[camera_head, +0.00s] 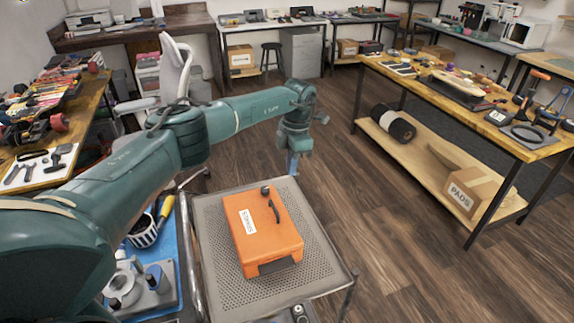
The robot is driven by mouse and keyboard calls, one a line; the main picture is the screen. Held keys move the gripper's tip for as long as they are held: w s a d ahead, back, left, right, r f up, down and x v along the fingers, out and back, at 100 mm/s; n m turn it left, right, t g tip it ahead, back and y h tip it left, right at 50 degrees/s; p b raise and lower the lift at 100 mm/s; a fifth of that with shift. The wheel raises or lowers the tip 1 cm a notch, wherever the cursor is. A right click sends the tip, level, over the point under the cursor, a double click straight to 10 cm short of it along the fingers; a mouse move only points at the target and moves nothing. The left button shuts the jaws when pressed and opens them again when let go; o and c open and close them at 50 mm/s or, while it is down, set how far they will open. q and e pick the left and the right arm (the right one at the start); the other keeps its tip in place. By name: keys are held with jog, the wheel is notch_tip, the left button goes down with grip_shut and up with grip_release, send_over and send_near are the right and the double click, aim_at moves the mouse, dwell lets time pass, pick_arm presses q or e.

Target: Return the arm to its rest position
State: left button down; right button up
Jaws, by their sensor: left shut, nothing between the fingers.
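My left arm comes in from the left as a long green arm, stretched across the upper middle of the head view. Its wrist hangs down beyond the far edge of a metal cart. The left gripper (293,163) points down there, small and partly hidden by the cart's far edge, shut and empty. An orange case (262,231) with a white label and a dark handle lies on the perforated cart top (216,284), nearer than the gripper and apart from it. My right gripper is out of view.
A workbench (480,117) with tools and a lower shelf stands on the right. A tool table (82,120) is at the left. A blue tray (168,300) with a striped cup sits beside the cart. A white chair (172,75) stands behind my arm. The wooden floor (370,235) is clear.

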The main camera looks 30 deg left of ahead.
pick_arm(q)
jog(key=shift+w+d+r, duration=0.15)
jog(key=shift+w+r, duration=0.05)
jog(key=shift+r, duration=0.25)
jog(key=shift+w+d+r, duration=0.15)
jog(key=shift+r, duration=0.25)
